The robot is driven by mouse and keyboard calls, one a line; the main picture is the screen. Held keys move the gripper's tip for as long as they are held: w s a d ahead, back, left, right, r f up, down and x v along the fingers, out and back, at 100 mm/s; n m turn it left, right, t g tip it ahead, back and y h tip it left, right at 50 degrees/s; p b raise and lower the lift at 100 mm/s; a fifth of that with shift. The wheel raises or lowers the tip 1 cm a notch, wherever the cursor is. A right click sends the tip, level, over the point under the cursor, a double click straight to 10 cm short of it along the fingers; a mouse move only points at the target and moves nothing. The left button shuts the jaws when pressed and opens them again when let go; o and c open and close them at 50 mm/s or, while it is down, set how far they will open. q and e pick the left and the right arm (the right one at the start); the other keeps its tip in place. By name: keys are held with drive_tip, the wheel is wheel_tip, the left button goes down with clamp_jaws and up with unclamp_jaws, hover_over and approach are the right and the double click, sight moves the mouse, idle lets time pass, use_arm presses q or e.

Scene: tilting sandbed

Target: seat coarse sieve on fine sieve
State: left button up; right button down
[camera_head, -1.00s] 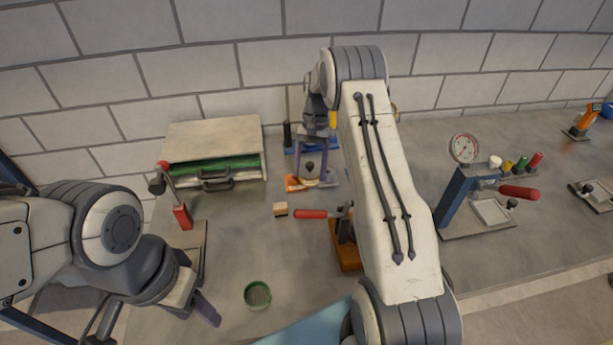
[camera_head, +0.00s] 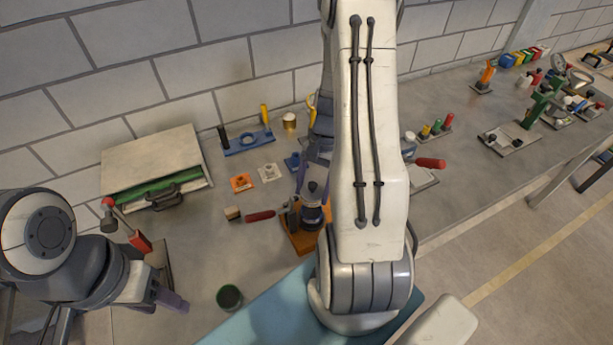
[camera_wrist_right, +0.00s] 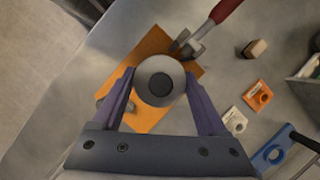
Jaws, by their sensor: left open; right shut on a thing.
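My right gripper (camera_head: 314,180) is shut on a grey round piece with a dark knob (camera_head: 312,199). It holds the piece over an orange base (camera_head: 297,239) that has a red-handled clamp (camera_head: 261,215). The piece also shows from above between the purple fingers in the right wrist view (camera_wrist_right: 160,81); I cannot tell whether it touches the base. A green-rimmed round dish (camera_head: 229,297), dark inside, possibly a sieve, sits on the table at the front left. My left gripper (camera_head: 170,299) is open and empty, left of the dish. I cannot clearly identify the coarse and fine sieves.
A blue stand (camera_head: 247,142), an orange plate (camera_head: 241,182) and an empty white plate (camera_head: 270,172) lie behind. A small wooden block (camera_head: 232,213) is left of the clamp handle. A cabinet (camera_head: 155,160) and a red lever device (camera_head: 138,241) stand at left.

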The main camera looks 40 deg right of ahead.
drive_tip(key=shift+s+f+b, duration=0.1)
drive_tip(key=shift+f+b, duration=1.9)
drive_tip(key=shift+f, duration=0.1)
drive_tip(key=shift+a+f, duration=0.1)
drive_tip(key=shift+f, duration=0.5)
unclamp_jaws()
drive_tip(key=b+v, duration=0.2)
drive_tip(key=v, duration=0.8)
drive_tip(key=shift+r, duration=0.2)
